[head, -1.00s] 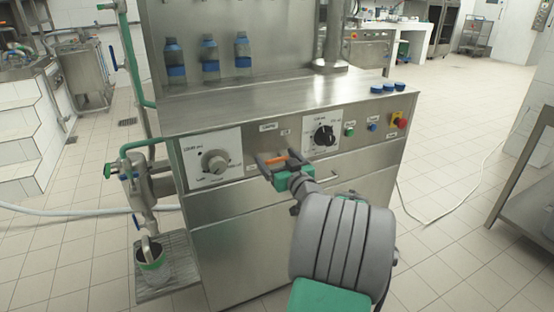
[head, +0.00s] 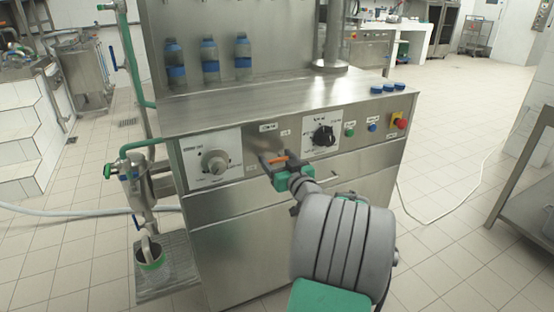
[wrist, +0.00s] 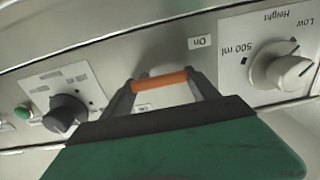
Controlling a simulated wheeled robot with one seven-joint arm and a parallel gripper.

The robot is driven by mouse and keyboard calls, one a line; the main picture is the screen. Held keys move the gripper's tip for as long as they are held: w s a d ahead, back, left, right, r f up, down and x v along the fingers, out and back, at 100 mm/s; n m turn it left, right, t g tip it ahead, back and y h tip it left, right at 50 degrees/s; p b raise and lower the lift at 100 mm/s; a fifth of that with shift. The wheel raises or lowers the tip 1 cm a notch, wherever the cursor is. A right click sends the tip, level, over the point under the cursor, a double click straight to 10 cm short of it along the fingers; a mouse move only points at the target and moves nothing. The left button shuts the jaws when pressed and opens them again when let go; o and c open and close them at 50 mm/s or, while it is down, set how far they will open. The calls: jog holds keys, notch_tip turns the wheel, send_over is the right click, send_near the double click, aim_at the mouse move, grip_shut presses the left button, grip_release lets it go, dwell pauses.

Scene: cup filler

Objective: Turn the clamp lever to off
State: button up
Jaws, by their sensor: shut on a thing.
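The clamp lever has an orange handle (head: 277,159) and sits on the steel front panel between two dials. It also shows in the wrist view as an orange bar (wrist: 160,81), lying nearly level between my fingers. My gripper (head: 280,164), with its green body, is at the panel and shut on the lever, one finger at each end of the orange part. In the wrist view, the panel appears upside down and an "On" label (wrist: 200,42) is beside the lever. The lever's pivot is hidden behind the fingers.
A grey dial (head: 214,163) is left of the lever and a black dial (head: 323,137) right of it. Green (head: 349,131) and blue (head: 372,127) buttons and a red stop button (head: 401,123) are farther right. Bottles (head: 210,62) stand on the machine top.

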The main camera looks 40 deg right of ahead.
aim_at(280, 146)
jog(key=shift+r, duration=0.1)
jog(key=m, duration=0.2)
jog(key=m+p, duration=0.1)
jog(key=m, duration=0.1)
jog(key=shift+d+r, duration=0.15)
jog(key=shift+r, duration=0.2)
jog(key=m, duration=0.1)
jog(key=m+p, duration=0.1)
jog(key=m, duration=0.1)
jog(key=m+p, duration=0.1)
jog(key=shift+s+d+r+m, duration=0.15)
jog(key=shift+d+r+m, duration=0.15)
jog(key=shift+d+r, duration=0.05)
jog(key=m+p, duration=0.1)
jog(key=m, duration=0.1)
jog(key=m+p, duration=0.2)
jog(key=shift+s+d+r, duration=0.15)
jog(key=shift+d, duration=0.25)
jog(key=shift+s+d+f+m+p, duration=0.1)
jog(key=shift+d+m+p, duration=0.15)
jog(key=shift+m+p, duration=0.85)
jog(key=shift+d+f+m+p, duration=0.15)
jog(key=shift+m+p, duration=0.4)
jog(key=shift+m, duration=1.05)
jog(key=o, duration=1.4)
jog(key=shift+d, duration=0.1)
jog(key=shift+c, duration=0.2)
